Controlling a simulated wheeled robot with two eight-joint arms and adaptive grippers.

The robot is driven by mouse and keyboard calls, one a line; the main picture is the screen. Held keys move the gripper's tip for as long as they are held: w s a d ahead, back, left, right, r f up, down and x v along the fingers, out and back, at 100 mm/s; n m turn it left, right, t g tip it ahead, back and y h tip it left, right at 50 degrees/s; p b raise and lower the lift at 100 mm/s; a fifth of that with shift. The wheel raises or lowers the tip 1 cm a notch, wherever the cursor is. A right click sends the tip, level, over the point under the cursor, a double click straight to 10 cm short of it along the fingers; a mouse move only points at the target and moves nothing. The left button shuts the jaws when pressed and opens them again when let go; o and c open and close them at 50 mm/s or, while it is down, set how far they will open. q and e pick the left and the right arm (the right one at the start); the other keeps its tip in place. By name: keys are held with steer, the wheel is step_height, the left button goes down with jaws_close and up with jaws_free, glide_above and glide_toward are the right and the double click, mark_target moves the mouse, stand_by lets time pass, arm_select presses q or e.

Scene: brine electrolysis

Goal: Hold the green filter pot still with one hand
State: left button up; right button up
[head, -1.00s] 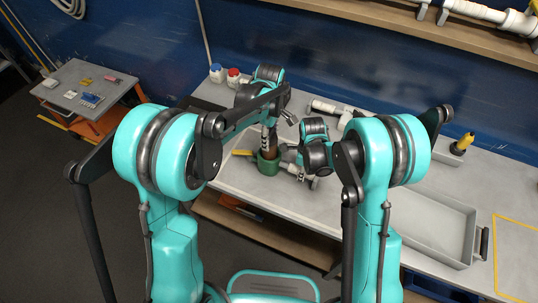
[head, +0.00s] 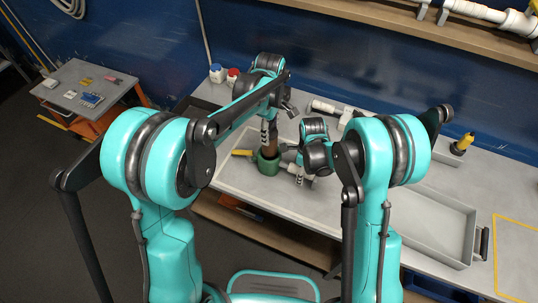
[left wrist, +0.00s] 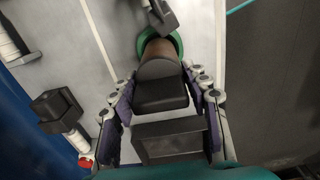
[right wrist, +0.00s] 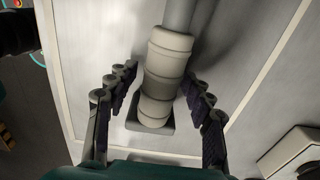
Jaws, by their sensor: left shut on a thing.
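The green filter pot (head: 268,163) stands on the bench. Its green rim also shows in the left wrist view (left wrist: 177,42). A brown cylinder with a dark block-like top (left wrist: 160,88) stands above the pot, its lower end at or inside the rim; the exact fit is hidden. My left gripper (head: 268,136) is shut on this dark-topped piece; its fingers lie on both sides of it in the left wrist view. My right gripper (head: 292,170) is low beside the pot. In the right wrist view its fingers stand apart, around a beige ribbed cylinder (right wrist: 165,75), with a gap at the left.
A grey tray (head: 432,228) lies at the right of the bench. A yellow-topped item (head: 463,143) stands behind it. Blue-capped (head: 216,72) and red-capped (head: 233,75) containers stand at the back left. A side table (head: 85,88) is farther left.

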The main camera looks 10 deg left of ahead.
step_height(320, 180, up, 12)
stand_by(0.6)
steer(key=shift+r, duration=0.1)
stand_by(0.4)
